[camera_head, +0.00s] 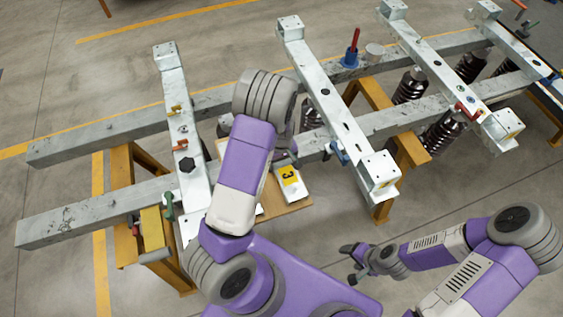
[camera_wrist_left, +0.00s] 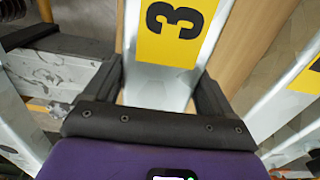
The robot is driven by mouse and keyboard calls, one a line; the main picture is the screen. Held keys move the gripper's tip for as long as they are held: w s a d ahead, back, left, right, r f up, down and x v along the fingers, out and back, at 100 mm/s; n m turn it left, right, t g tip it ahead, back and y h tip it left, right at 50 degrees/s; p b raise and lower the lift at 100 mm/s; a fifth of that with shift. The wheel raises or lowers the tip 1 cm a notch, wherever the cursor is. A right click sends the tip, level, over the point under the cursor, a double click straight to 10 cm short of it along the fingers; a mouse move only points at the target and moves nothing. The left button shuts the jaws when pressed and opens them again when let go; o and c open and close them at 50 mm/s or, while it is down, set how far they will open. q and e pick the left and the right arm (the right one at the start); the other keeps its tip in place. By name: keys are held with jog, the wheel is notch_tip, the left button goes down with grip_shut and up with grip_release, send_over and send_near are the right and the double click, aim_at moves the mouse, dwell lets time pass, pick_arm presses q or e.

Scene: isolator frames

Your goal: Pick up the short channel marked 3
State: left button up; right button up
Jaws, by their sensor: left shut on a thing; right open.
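The short channel marked 3 (camera_head: 289,182) is a pale metal piece with a yellow label bearing a black 3. In the head view it shows just right of my left forearm, over a wooden board. In the left wrist view the channel (camera_wrist_left: 160,88) runs between the two dark fingers of my left gripper (camera_wrist_left: 161,82), which is shut on it. The arm mostly hides this gripper in the head view. My right gripper (camera_head: 350,264) is open and empty, low in the head view, apart from the frame.
A wooden board (camera_head: 292,210) lies under the channel. Another pale piece with a yellow label (camera_wrist_left: 309,78) is close on the right in the wrist view. Long grey beams (camera_head: 95,215) and pale crossbars (camera_head: 335,100) surround the spot. Yellow supports (camera_head: 411,150) stand below.

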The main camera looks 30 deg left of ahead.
pick_arm(q)
grip_shut()
jog(key=shift+r, duration=0.15)
